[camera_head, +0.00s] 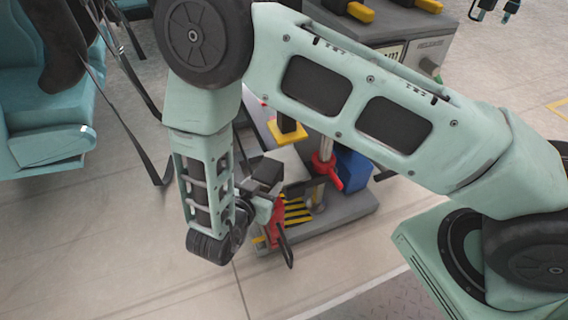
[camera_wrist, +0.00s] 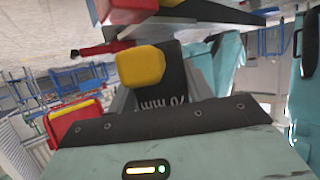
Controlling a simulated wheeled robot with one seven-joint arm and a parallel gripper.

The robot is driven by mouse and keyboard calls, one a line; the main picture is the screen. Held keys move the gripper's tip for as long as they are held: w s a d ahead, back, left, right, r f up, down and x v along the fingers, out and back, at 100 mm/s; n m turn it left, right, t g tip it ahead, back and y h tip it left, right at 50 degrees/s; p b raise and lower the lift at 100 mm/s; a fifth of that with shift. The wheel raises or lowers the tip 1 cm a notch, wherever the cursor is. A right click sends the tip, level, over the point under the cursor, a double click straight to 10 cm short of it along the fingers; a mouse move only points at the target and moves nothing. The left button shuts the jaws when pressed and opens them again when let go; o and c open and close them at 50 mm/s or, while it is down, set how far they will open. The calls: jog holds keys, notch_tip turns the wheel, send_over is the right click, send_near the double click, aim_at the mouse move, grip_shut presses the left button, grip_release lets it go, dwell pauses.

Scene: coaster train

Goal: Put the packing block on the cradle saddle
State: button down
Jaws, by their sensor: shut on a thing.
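My gripper (camera_head: 259,190) is shut on a dark block, which I take for the packing block (camera_head: 264,172). In the wrist view the block (camera_wrist: 174,88) is black with white "70 mm" lettering, held between grey fingers. A yellow block-like part (camera_wrist: 140,67) overlaps its left side in that view. In the head view the gripper hangs above the left part of a grey floor stand (camera_head: 345,222). A yellow part (camera_head: 287,134) with a dark post shows just behind it. I cannot tell which part is the cradle saddle; my arm hides some of the stand.
A red screw post with a handle (camera_head: 326,168) and a blue box (camera_head: 352,168) stand right of the gripper. Yellow-black stripes (camera_head: 297,210) mark the stand. A teal seat (camera_head: 45,130) with a hanging strap (camera_head: 135,135) is at left. Front-left floor is clear.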

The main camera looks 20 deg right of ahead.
jog(key=w+d+b, duration=0.3)
jog(key=w+d, duration=0.4)
jog(key=shift+w+d, duration=0.25)
jog(key=shift+w, duration=0.05)
jog(key=f+b, duration=0.2)
jog(key=d+f+b, duration=0.1)
jog(key=shift+w+f, duration=0.3)
jog(key=shift+w, duration=0.1)
jog(key=shift+r, duration=0.1)
jog(key=c, duration=0.6)
grip_release()
